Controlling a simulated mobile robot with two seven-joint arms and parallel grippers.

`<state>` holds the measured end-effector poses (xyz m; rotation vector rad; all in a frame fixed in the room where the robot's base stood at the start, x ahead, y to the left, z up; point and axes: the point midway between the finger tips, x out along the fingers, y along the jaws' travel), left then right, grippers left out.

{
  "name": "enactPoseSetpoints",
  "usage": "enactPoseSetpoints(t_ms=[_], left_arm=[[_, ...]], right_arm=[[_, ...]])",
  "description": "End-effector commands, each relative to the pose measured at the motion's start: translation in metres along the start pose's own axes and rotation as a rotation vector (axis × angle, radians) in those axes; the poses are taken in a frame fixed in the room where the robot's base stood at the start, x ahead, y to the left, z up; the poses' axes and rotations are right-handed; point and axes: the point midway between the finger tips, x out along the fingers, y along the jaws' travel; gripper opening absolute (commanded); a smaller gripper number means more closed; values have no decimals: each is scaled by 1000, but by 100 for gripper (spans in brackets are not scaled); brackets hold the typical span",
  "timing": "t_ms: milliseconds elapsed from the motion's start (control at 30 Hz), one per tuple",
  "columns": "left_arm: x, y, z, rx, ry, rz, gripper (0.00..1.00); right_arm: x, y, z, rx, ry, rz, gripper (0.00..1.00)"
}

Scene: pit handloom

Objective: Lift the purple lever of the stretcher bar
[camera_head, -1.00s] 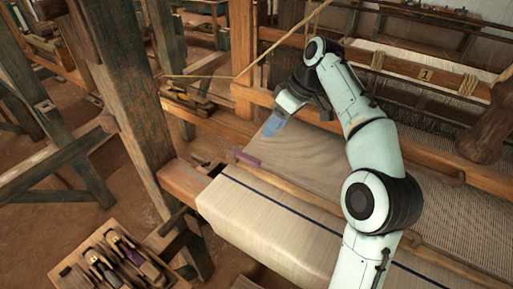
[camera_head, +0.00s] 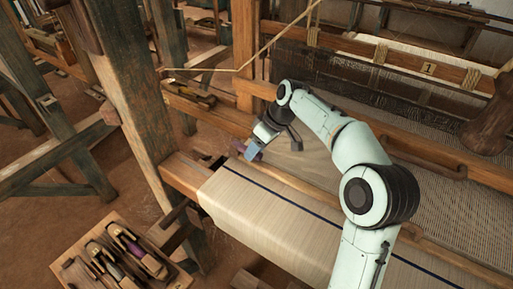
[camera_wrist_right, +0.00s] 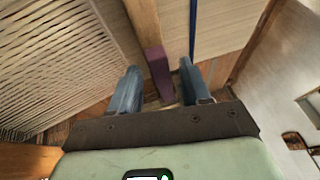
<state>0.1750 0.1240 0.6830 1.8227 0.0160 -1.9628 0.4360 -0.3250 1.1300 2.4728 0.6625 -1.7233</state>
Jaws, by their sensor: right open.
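The purple lever (camera_wrist_right: 158,72) is at the end of the wooden stretcher bar (camera_wrist_right: 142,18) in the right wrist view. In the head view the stretcher bar (camera_head: 292,182) runs along the cloth, and the lever (camera_head: 239,145) is partly hidden by my right gripper (camera_head: 251,153). My right gripper (camera_wrist_right: 160,66) is open, with one blue finger on each side of the lever in the wrist picture. Gaps show between lever and fingers; I cannot tell the exact height between them. My left gripper is not in view.
Woven cloth (camera_head: 265,215) with a dark blue stripe lies in front of the bar. A thick wooden post (camera_head: 125,95) stands at left. A wooden tray (camera_head: 158,238) of shuttles is at lower left. Warp threads (camera_head: 430,195) stretch to the right.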

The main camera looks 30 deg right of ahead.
Motion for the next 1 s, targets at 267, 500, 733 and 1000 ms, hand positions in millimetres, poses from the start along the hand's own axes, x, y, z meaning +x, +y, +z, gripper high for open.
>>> enactPoseSetpoints(t_ms=[267,500,733,1000], left_arm=[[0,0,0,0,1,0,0],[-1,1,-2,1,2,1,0],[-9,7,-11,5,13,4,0],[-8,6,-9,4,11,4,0]], right_arm=[[0,0,0,-1,0,0,8],[-2,-1,-2,0,-10,-1,0],[-9,-2,-13,23,-167,10,0],[-15,-4,-22,56,-336,24,0]])
